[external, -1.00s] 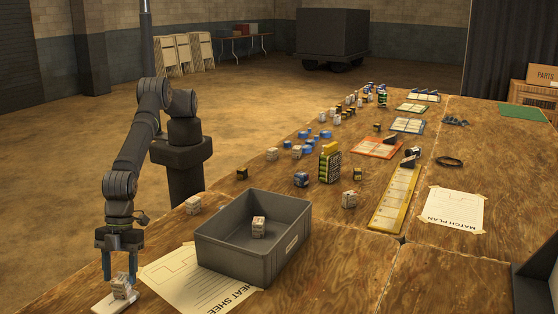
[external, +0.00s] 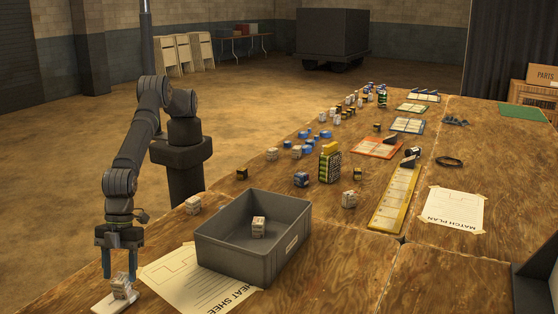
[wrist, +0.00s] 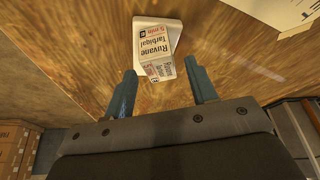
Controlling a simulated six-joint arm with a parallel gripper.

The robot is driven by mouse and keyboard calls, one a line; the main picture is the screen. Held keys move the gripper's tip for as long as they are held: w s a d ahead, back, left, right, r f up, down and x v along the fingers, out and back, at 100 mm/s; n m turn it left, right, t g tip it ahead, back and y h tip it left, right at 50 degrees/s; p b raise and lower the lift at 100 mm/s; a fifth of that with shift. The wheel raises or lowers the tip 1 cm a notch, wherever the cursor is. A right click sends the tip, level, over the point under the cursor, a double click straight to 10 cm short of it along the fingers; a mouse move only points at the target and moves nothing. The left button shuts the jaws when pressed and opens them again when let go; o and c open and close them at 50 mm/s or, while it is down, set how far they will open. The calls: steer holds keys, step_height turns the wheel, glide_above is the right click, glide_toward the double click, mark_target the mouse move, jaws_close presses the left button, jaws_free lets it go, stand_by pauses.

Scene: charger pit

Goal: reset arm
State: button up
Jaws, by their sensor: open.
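My gripper (external: 120,264) is open, its two blue fingers pointing down above the near left end of the bench. A small white printed box (external: 121,287) sits on a white plate (external: 103,304) just below the fingertips. In the wrist view the fingers (wrist: 162,92) are spread apart with nothing visibly gripped. The box (wrist: 155,50) lies beyond the fingertips there, with red and black lettering, on the white plate (wrist: 175,32).
A grey bin (external: 233,256) holding one small white box (external: 258,227) stands right of my gripper, partly over a paper sheet (external: 175,275). Another white box (external: 193,205) stands behind the bin. Several small boxes, trays and a yellow board (external: 395,200) lie farther along the bench.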

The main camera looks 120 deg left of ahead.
steer(key=v, duration=1)
steer(key=x, duration=1.2)
steer(key=shift+f, duration=0.25)
step_height(320, 180, up, 5)
steer(key=shift+s+d+f, duration=0.1)
steer(key=shift+s+f, duration=0.05)
steer(key=s+r, duration=0.6)
steer(key=s, duration=0.5)
steer(key=s+a+f+m+g, duration=0.1)
steer(key=a+f+m, duration=0.2)
steer(key=a, duration=1.1)
steer(key=shift+a+m+g, duration=0.3)
steer(key=shift+a+m, duration=0.05)
steer(key=shift+m, duration=0.25)
steer(key=shift+s, duration=0.15)
